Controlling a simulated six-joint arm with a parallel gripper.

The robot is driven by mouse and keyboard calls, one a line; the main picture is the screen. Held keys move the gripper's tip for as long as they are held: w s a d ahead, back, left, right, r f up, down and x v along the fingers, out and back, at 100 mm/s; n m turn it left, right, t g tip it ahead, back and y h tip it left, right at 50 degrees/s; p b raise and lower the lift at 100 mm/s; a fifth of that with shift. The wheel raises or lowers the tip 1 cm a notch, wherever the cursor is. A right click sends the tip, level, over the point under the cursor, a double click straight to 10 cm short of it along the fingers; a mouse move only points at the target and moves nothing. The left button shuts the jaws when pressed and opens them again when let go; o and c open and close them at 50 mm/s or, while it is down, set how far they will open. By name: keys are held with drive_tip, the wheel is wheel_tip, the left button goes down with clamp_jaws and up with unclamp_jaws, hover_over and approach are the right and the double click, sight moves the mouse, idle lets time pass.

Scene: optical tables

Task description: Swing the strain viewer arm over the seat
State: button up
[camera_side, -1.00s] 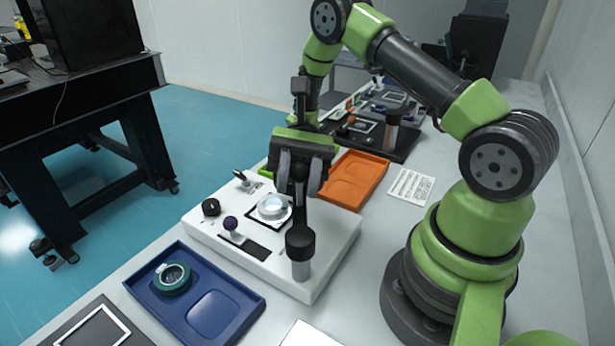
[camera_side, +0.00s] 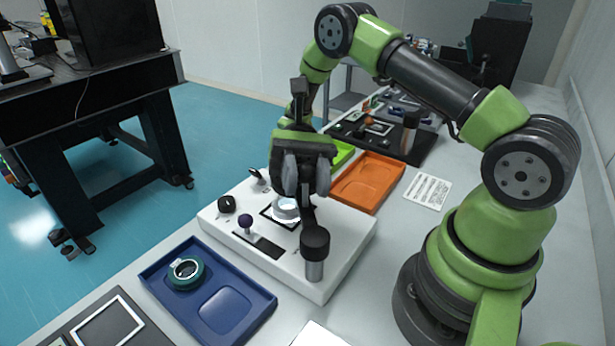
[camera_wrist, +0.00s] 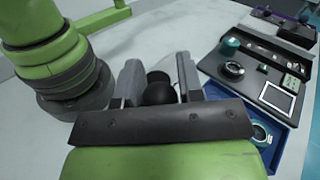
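The strain viewer arm is a dark bar (camera_side: 308,213) running from a black-capped post (camera_side: 315,258) on a white base plate (camera_side: 345,250) up to my gripper (camera_side: 301,185). The bar leans left from the post. The seat (camera_side: 286,208) is a bright lit disc in a dark square frame, partly hidden behind my gripper. My gripper's grey fingers are apart, one on each side of the bar's far end. In the wrist view, round black parts (camera_wrist: 159,92) show between the fingers. I cannot tell whether the fingers touch them.
A blue tray (camera_side: 262,305) with a teal-ringed part (camera_side: 186,272) is in front.

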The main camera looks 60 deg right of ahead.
drive_tip(key=o, duration=0.3)
